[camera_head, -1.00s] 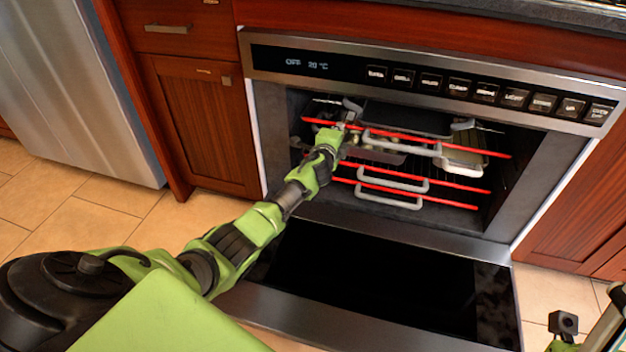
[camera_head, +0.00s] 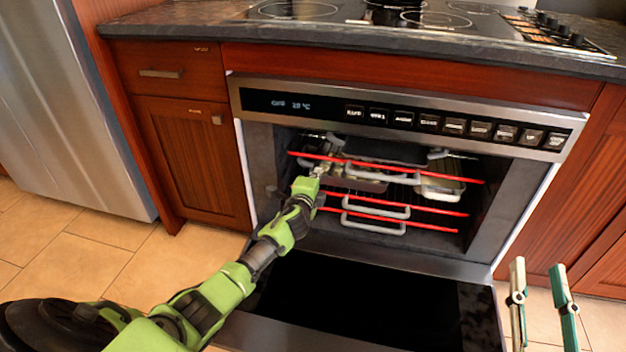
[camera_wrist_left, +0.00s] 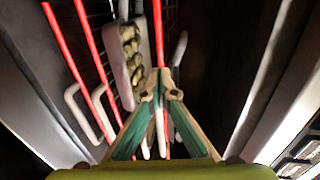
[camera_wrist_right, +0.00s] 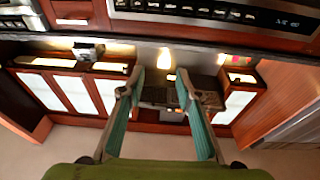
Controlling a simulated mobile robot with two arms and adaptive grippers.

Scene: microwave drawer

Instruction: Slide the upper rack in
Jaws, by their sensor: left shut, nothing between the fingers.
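The upper rack (camera_head: 455,177) has a red front bar and a grey handle (camera_head: 382,175). It sits in the open oven and its front stands further out than the lower bars. My left gripper (camera_head: 320,168) is at the left part of this rack, close to its red bar. In the left wrist view its fingertips (camera_wrist_left: 160,82) meet with nothing between them, near red bars and a light dish with lumpy food (camera_wrist_left: 131,58). Whether the fingers touch the rack is unclear. My right gripper (camera_head: 541,290) is at the lower right, away from the rack, open and empty.
Two lower red bars with grey handles (camera_head: 373,225) are below. A light metal pan (camera_head: 440,188) stands at the rack's right. The oven door (camera_head: 350,300) hangs open in front. The counter (camera_head: 200,20) is above, and a fridge (camera_head: 70,100) stands left.

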